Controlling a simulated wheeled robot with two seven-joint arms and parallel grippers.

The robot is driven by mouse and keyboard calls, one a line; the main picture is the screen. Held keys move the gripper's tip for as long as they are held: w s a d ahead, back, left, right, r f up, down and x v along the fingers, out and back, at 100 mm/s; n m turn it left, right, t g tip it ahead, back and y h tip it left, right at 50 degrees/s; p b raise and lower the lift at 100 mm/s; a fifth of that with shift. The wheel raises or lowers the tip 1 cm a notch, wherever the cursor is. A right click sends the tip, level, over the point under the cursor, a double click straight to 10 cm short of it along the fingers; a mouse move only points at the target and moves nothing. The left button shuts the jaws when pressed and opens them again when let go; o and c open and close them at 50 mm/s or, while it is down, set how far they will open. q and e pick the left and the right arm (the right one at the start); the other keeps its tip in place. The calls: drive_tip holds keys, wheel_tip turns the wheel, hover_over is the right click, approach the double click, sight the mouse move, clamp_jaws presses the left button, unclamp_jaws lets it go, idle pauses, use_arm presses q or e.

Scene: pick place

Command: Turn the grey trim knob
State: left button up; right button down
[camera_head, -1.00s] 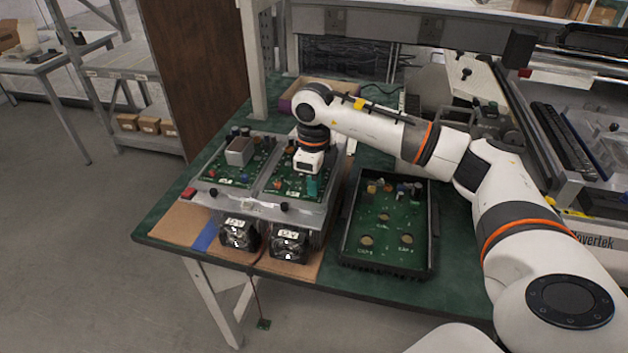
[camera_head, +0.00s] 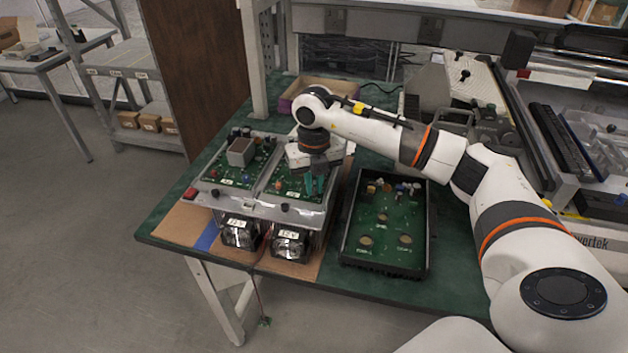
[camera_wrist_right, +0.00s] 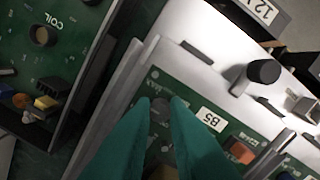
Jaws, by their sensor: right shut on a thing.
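My right gripper (camera_head: 315,188) is over the right-hand green board (camera_head: 284,182) of the twin-board unit, pointing down near that board's right front edge. In the right wrist view, its two teal fingers come in from the bottom, with the fingertips (camera_wrist_right: 160,112) on either side of a small grey round knob (camera_wrist_right: 161,103), beside a white "B5" label (camera_wrist_right: 212,118). The gripper is shut on this knob, and the fingers hide part of it. In the head view the knob is hidden by the gripper. My left gripper is not in view.
A black tray (camera_head: 433,235) with a green board stands close to the right of the unit. Black thumbscrews (camera_wrist_right: 263,71) stick up from the unit's front rail. Two fans (camera_head: 290,243) are at its front. A grey box-shaped part (camera_head: 240,152) stands on the left board.

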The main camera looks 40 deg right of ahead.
sight(314, 189)
drive_tip(key=m+p, duration=0.1)
drive_tip(key=m, duration=0.3)
drive_tip(key=shift+r+m, duration=0.1)
drive_tip(key=shift+m, duration=0.2)
drive_tip(key=m+p, duration=0.1)
drive_tip(key=m, duration=0.3)
drive_tip(key=shift+m, duration=0.4)
drive_tip(key=c, duration=1.4)
unclamp_jaws()
wheel_tip(314, 189, up, 12)
drive_tip(key=shift+b, duration=0.4)
